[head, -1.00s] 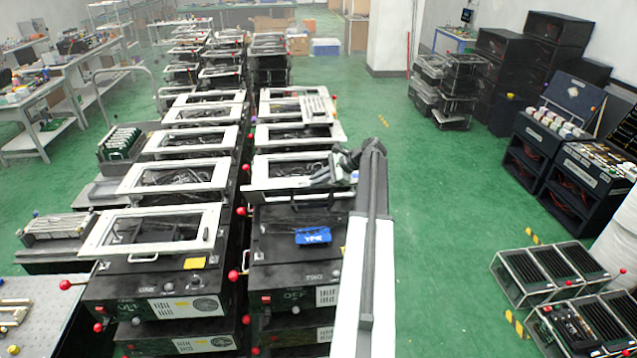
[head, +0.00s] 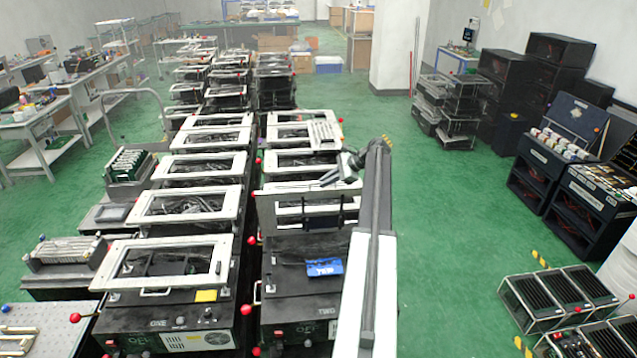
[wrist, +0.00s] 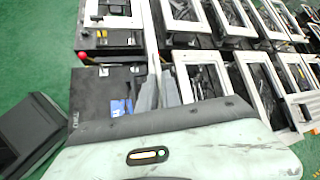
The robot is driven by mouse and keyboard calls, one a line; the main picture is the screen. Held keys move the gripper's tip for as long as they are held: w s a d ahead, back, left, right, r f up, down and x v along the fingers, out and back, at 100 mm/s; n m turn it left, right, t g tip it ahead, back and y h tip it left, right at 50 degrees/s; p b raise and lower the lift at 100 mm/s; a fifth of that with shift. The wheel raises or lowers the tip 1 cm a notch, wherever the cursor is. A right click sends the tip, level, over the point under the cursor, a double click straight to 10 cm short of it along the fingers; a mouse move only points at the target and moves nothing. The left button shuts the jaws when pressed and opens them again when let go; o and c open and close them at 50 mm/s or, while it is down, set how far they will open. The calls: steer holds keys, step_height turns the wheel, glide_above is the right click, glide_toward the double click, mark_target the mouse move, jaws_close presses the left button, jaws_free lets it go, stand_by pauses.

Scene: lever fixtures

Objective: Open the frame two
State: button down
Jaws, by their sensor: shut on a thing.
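Fixture two (head: 285,325) is the front right dark box, marked TWO, with a blue tag (head: 324,267) on its bare top. Its white frame, frame two (head: 285,192), is raised and stands steeply near the back of the box. In the wrist view frame two (wrist: 152,42) shows as a narrow pale bar, seen nearly edge-on. My gripper (head: 345,168) is at the frame's upper right part, shut on it. In the wrist view my gripper's dark fingers (wrist: 160,88) meet that bar; the exact grip spot is hidden.
Fixture one (head: 165,330) stands close on the left with its white frame (head: 228,262) lying flat. More framed fixtures stand in two rows behind. Red-knobbed levers (head: 252,241) stick up between the rows. Green floor (head: 445,220) is open on the right.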

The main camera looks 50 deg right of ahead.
steer(key=shift+s+d, duration=0.2)
steer(key=shift+d, duration=0.05)
steer(key=c, duration=1.5)
jaws_free()
steer(key=shift+c, duration=0.2)
steer(key=shift+a, duration=0.1)
steer(key=shift+w, duration=0.15)
steer(key=p+v, duration=0.5)
steer(key=v, duration=0.2)
steer(key=shift+s+r, duration=0.25)
steer(key=shift+s, duration=0.1)
